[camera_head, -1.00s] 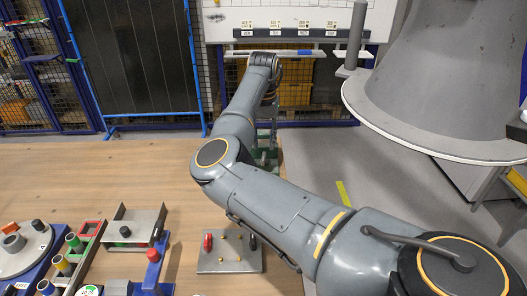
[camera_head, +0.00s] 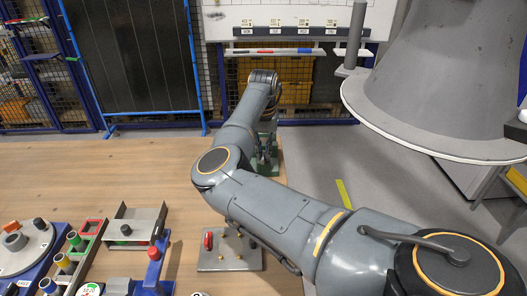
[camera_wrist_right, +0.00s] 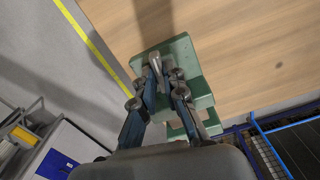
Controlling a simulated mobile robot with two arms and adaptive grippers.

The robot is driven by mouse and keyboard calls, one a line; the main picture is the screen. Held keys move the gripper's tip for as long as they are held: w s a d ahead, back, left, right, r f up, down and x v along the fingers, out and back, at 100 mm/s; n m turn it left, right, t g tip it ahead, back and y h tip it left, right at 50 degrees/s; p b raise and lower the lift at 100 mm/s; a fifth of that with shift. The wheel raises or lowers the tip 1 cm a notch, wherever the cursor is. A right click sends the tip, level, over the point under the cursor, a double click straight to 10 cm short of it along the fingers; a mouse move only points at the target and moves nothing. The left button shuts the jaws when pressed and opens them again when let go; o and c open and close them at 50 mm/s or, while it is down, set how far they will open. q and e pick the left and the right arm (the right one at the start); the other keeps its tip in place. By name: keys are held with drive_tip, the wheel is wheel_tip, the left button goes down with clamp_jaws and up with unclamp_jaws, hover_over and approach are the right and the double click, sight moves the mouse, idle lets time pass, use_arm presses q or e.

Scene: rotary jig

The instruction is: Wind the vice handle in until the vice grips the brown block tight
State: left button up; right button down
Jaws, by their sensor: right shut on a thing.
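The green vice (camera_head: 266,158) stands near the right edge of the wooden table, partly hidden behind my right arm. In the right wrist view, its green body (camera_wrist_right: 185,57) lies below my right gripper (camera_wrist_right: 161,80). The two blue fingers are shut on the grey vice handle (camera_wrist_right: 155,62), which sticks out past the fingertips. Round grey knobs show beside the fingers. My left gripper is not in view.
A grey plate with a red-handled part (camera_head: 208,241) stands at the table's front. A grey bracket (camera_head: 135,228) and a round fixture (camera_head: 25,245) are at the left. The middle of the wooden table (camera_head: 100,175) is clear.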

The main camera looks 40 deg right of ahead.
drive_tip(key=shift+r+m+p, duration=0.2)
drive_tip(key=shift+m+p, duration=0.2)
drive_tip(key=shift+p, duration=0.35)
drive_tip(key=m+p, duration=0.3)
drive_tip(key=p, duration=0.1)
drive_tip(key=shift+m+p, duration=0.3)
drive_tip(key=shift+p, duration=0.1)
drive_tip(key=m+p, duration=0.2)
drive_tip(key=shift+m, duration=0.3)
drive_tip(key=shift+f+m+p, duration=0.15)
drive_tip(key=shift+m+p, duration=0.5)
drive_tip(key=shift+m, duration=0.75)
drive_tip(key=shift+d, duration=0.1)
drive_tip(key=c, duration=1.4)
unclamp_jaws()
